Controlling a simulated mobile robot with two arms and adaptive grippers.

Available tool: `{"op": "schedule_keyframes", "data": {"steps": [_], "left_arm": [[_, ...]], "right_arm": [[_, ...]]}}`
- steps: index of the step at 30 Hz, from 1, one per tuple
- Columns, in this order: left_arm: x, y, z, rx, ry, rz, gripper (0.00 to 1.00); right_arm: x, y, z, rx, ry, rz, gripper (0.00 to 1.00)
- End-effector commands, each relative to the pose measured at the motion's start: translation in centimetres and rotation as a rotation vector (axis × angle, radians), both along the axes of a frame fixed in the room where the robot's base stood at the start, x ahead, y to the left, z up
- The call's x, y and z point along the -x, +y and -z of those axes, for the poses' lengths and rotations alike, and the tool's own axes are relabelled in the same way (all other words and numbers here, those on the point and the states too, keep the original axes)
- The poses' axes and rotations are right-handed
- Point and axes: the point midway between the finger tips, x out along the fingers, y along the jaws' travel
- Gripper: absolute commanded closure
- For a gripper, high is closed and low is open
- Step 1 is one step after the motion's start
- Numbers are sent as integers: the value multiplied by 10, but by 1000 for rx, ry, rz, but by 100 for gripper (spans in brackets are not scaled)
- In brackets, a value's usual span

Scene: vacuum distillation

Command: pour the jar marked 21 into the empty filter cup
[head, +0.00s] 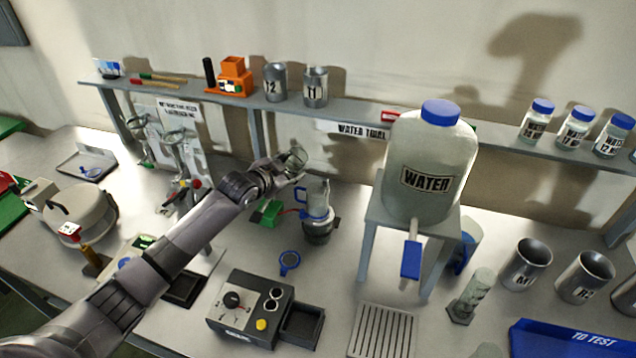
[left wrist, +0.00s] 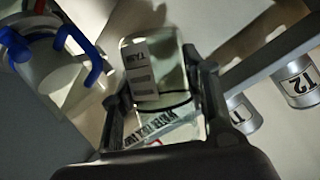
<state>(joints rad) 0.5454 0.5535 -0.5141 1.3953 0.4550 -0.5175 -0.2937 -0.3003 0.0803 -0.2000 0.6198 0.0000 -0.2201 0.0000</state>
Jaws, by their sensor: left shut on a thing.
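My left gripper (head: 284,170) is shut on a clear glass jar (head: 293,158), which has no cap that I can see. In the left wrist view the jar (left wrist: 158,75) sits between the two fingers (left wrist: 162,105), with a pale label whose number I cannot read. A clear cup with blue handles (head: 317,193), which looks like the filter cup, stands on a dark round base (head: 321,232). The jar is held above and to the left of this cup, apart from it. The cup also shows in the left wrist view (left wrist: 55,68). I cannot see what either holds.
A large water tank (head: 425,165) on a stand is right of the cup. A shelf (head: 352,115) runs behind with metal cups (head: 275,82) and blue-capped jars (head: 537,121). A control box (head: 250,308) is in front. A green block (head: 266,213) lies left of the cup.

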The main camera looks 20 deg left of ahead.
Motion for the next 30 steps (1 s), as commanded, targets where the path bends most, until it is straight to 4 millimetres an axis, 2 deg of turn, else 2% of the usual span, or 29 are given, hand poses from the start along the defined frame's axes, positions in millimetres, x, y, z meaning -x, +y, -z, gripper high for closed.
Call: {"op": "schedule_keyframes", "data": {"steps": [8,15,21,30], "left_arm": [[-3,12,4,162,48,-1,92],[-5,18,22,289,85,0,92],[-7,23,26,386,113,-1,92],[-8,26,25,481,143,0,92]], "right_arm": [[0,0,8,0,0,0,100],[0,0,44,0,-1,0,100],[0,0,67,0,-1,0,100],[0,0,86,0,-1,0,100]]}}
